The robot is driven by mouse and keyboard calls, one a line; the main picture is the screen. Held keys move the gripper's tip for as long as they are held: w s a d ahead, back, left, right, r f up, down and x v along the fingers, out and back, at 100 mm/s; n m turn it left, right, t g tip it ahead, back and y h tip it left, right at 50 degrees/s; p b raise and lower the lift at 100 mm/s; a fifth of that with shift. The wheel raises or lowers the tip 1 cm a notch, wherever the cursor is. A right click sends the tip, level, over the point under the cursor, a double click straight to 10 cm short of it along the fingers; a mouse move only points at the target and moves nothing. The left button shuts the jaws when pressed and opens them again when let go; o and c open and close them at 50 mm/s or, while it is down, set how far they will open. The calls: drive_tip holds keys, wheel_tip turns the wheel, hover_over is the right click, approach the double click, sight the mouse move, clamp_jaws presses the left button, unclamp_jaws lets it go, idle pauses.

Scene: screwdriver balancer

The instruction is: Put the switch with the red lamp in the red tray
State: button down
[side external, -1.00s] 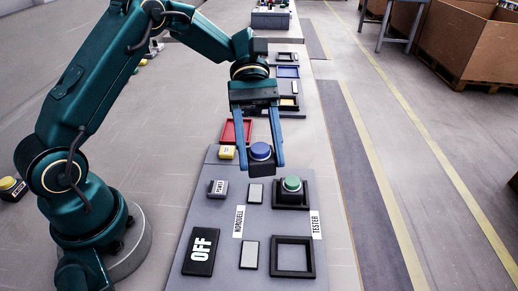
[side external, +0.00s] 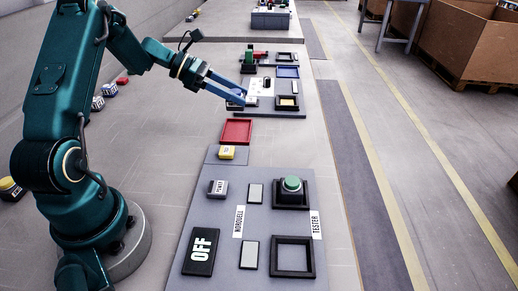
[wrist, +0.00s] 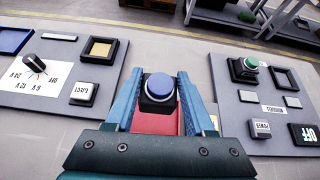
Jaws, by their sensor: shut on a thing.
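My gripper (side external: 238,97) is shut on a switch with a blue domed cap and black base, clear in the wrist view (wrist: 158,86). It holds this blue switch (side external: 235,105) above the table beside the far panel. The red tray (side external: 236,131) lies between the two panels, with no switch visible in it. In the wrist view the red tray (wrist: 150,124) shows below the held switch, partly hidden by my gripper. A switch with a green cap (side external: 291,189) sits in a black frame on the near panel. I cannot make out a switch with a red lamp.
The far panel holds a blue tray (side external: 288,72), a black frame (side external: 287,103) and a knob (wrist: 34,63). Small blocks (side external: 103,97) lie at left.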

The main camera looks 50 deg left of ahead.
wheel_tip(320, 180, down, 7)
drive_tip(key=shift+f, duration=0.2)
drive_tip(key=shift+f, duration=0.1)
drive_tip(key=shift+c, duration=1.3)
unclamp_jaws()
